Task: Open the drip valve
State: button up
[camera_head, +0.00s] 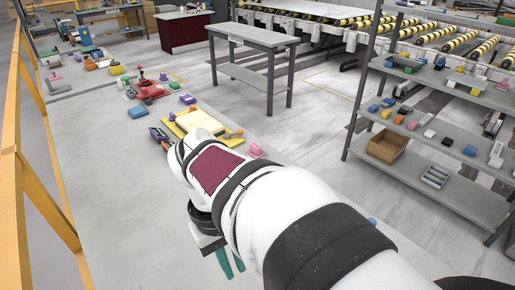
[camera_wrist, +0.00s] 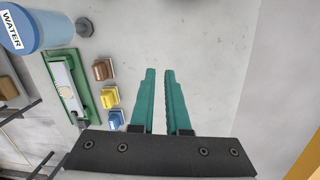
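My gripper (camera_wrist: 160,72) has two teal fingers, parallel with a narrow gap and nothing between them, over bare slab. In the head view my gripper (camera_head: 232,268) is low in the picture, partly behind my white arm. A blue water container (camera_wrist: 45,28) with a "WATER" label is at the top left of the wrist view, cut off by the edge. A dark grey round knob (camera_wrist: 84,28) sticks out at its right side; it may be the drip valve, and I cannot tell its setting. The gripper is apart from it. I cannot make out the container in the head view.
Left of the fingers are a green tray (camera_wrist: 80,88) with a pale block and small brown, yellow and blue blocks (camera_wrist: 110,95). The slab (camera_head: 100,200) is mostly clear at the left, with clutter farther back. A yellow railing (camera_head: 40,185) runs along the left; shelves (camera_head: 440,110) stand at right.

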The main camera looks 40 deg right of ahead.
jog(key=w+d+n, duration=0.1)
jog(key=w+d, duration=0.1)
jog(key=d, duration=0.3)
jog(key=w+d+f+n+g+h, duration=0.1)
jog(key=w+d, duration=0.1)
jog(key=d, duration=0.2)
jog(key=w+d+n+g+h, duration=0.1)
jog(key=d, duration=0.4)
jog(key=shift+w+d+f+n, duration=0.2)
jog(key=shift+w+d+n, duration=0.15)
jog(key=shift+w+n, duration=0.05)
grip_shut()
jog(key=s+d+f+n+g+h, duration=0.1)
jog(key=d+f+n, duration=0.1)
jog(key=d, duration=0.7)
jog(key=d+f+n+g, duration=0.2)
jog(key=d+f, duration=0.1)
jog(key=d, duration=0.7)
jog(key=shift+s+f+n+h, duration=0.35)
jog(key=shift+f+n+h, duration=0.05)
jog(key=s+d+r+x, duration=0.1)
jog(key=s+x, duration=0.1)
jog(key=x, duration=1.1)
jog(key=shift+r, duration=0.35)
